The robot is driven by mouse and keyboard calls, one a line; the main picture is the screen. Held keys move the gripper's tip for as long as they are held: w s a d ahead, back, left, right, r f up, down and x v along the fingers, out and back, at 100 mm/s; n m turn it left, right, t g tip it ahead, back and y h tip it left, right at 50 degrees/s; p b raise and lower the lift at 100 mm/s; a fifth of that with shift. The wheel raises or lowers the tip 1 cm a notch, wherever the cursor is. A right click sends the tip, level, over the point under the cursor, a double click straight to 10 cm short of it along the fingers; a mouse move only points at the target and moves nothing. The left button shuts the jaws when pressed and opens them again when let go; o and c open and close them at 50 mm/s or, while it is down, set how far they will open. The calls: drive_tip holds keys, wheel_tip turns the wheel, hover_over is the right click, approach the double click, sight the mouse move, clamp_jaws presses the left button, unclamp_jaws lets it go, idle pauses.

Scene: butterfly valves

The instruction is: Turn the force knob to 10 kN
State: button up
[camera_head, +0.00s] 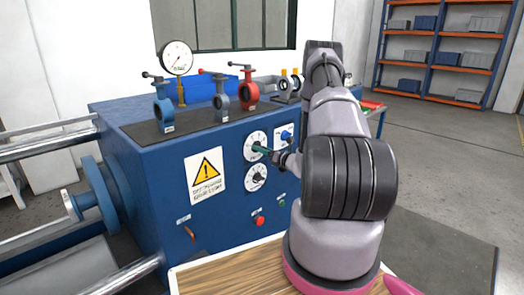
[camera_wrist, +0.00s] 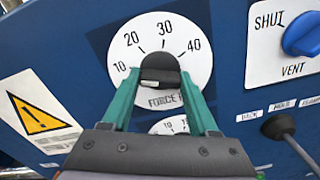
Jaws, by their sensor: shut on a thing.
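The force knob (camera_wrist: 160,66) is a black round knob on a white dial plate (camera_wrist: 190,36) marked 10, 20, 30 and 40 in the wrist view, with "FORCE" partly covered below. My gripper (camera_wrist: 160,80) has its two green fingers on either side of the knob, shut on it. I cannot make out the knob's pointer, so its setting is unclear. In the head view my gripper (camera_head: 266,151) reaches from the right to the upper white dial (camera_head: 252,140) on the blue cabinet's front; the knob there is mostly hidden by the fingers.
A second dial (camera_head: 256,178) sits just below. A blue SHUT/VENT knob (camera_wrist: 302,34) is to the right, with a dark lever (camera_wrist: 278,127) below it. A yellow warning sign (camera_head: 207,170) is left. Valves and a gauge (camera_head: 177,57) stand on the blue cabinet (camera_head: 160,185).

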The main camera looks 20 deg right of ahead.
drive_tip(key=o, duration=1.4)
drive_tip(key=v, duration=1)
drive_tip(key=shift+s+d, duration=0.15)
drive_tip(key=shift+s, duration=0.25)
